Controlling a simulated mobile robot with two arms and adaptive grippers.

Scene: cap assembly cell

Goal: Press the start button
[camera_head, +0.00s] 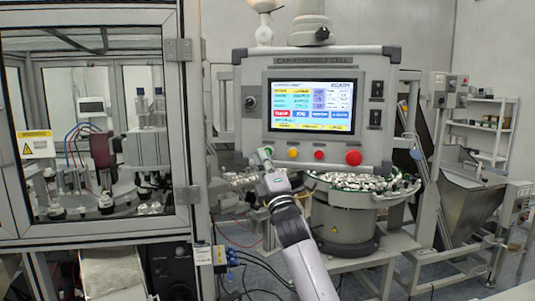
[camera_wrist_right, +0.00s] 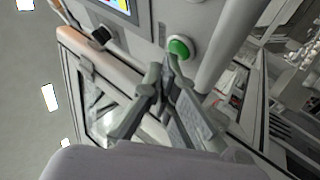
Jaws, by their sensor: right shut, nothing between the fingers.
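The control panel (camera_head: 380,70) stands at the centre of the head view with a lit screen (camera_head: 311,106). In the right wrist view, a round green button (camera_wrist_right: 179,47) in a pale ring sits on the panel face. In the head view my right gripper covers most of the place left of the yellow button, so the green button is largely hidden there. My right gripper (camera_head: 264,156) is shut and empty. In the right wrist view its fingertips (camera_wrist_right: 170,62) are just below the green button; I cannot tell whether they touch it. My left gripper is not in view.
A yellow button (camera_head: 292,153), a small red button (camera_head: 319,155) and a larger red button (camera_head: 353,158) lie right of my gripper. A bowl of caps (camera_head: 345,200) stands below the panel. A framed glass enclosure (camera_head: 184,120) stands at the left.

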